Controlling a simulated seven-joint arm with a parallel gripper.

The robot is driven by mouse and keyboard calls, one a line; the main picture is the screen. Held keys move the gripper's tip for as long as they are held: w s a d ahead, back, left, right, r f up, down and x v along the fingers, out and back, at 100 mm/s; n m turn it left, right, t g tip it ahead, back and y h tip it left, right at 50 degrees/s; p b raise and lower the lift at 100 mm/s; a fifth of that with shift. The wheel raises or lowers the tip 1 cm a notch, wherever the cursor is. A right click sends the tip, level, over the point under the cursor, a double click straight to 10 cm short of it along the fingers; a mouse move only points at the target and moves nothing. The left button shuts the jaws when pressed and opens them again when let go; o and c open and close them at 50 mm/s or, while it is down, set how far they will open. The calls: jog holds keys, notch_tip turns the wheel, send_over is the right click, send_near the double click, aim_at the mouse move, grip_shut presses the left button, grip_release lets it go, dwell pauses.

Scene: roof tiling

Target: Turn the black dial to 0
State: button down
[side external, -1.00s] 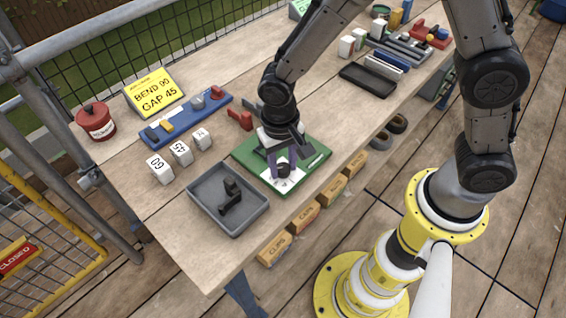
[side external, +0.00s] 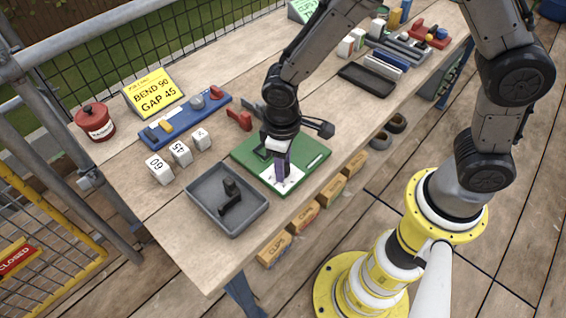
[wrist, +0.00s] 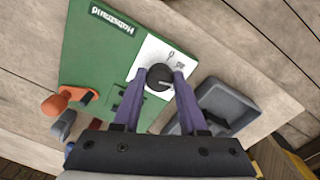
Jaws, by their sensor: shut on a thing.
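The black dial (wrist: 158,76) sits on a white card on the green board (wrist: 85,72). In the wrist view my gripper (wrist: 160,80) has its purple fingers closed on either side of the dial. A pale pointer mark on the dial points toward the right finger; the numbers on the card are too small to read. In the side view my gripper (side external: 283,178) is low over the white card (side external: 294,181) of the green board (side external: 312,158), and its fingers hide the dial.
A grey tray (side external: 205,208) with a black part lies left of the board. White blocks marked 60 (side external: 159,168) and 45 (side external: 181,153), a blue rack (side external: 165,132), a red pot (side external: 95,121) and a yellow sign (side external: 153,92) stand behind. A black tray (side external: 367,80) lies to the right.

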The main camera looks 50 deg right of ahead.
jog(key=n, duration=0.7)
jog(key=shift+w+r, duration=0.1)
jog(key=shift+r, duration=0.05)
jog(key=n, duration=0.4)
jog(key=shift+w+n+y, duration=0.1)
jog(key=shift+n+y, duration=0.2)
jog(key=shift+n, duration=1.6)
jog(key=shift+c, duration=2.2)
grip_release()
jog(key=shift+d, duration=0.1)
notch_tip(320, 180, up, 14)
jog(key=shift+s, duration=0.35)
